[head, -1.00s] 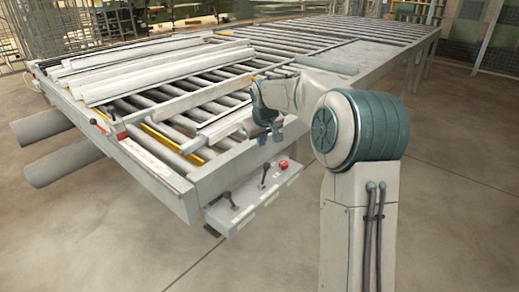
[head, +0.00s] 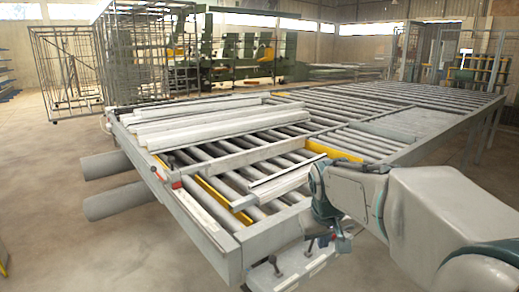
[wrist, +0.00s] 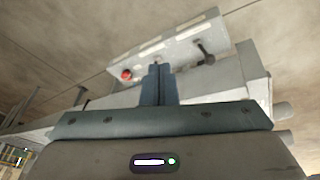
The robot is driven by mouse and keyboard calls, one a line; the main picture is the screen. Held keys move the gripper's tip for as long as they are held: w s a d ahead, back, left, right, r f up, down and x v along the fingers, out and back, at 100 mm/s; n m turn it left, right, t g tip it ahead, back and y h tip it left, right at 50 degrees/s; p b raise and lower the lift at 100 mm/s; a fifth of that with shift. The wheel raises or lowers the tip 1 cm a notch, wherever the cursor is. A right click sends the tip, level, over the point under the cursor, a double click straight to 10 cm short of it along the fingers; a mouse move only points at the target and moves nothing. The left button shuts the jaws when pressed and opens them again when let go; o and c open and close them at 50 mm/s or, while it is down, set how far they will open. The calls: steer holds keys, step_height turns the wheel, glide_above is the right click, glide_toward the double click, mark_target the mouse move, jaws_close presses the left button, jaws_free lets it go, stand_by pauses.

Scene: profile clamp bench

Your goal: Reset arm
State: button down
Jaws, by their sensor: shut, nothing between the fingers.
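My gripper (wrist: 158,68) is shut and empty; its two fingers lie together in the wrist view. In the head view my gripper (head: 326,239) hangs at the front edge of the roller bench (head: 225,257), above and beside the control box (head: 300,268). The wrist view shows the control box (wrist: 178,50) beyond the fingertips, with a red button (wrist: 126,74) and a black lever (wrist: 206,54). I cannot tell the exact gap between fingers and box. My arm hides the bench's front right part.
Several pale profiles (head: 200,122) lie at the bench's far left. One more profile (head: 283,183) lies across the rollers near my arm. Two grey cylinders (head: 118,203) stick out at the left. A wire cage (head: 68,62) stands behind.

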steer(key=s+f+m, duration=0.1)
steer(key=s+f, duration=0.1)
steer(key=s, duration=0.7)
steer(key=s+f+m+y, duration=0.1)
steer(key=s+f, duration=0.1)
steer(key=s, duration=0.8)
steer(key=shift+s+f+g, duration=0.25)
steer(key=shift+f+g, duration=0.05)
steer(key=shift+f, duration=0.05)
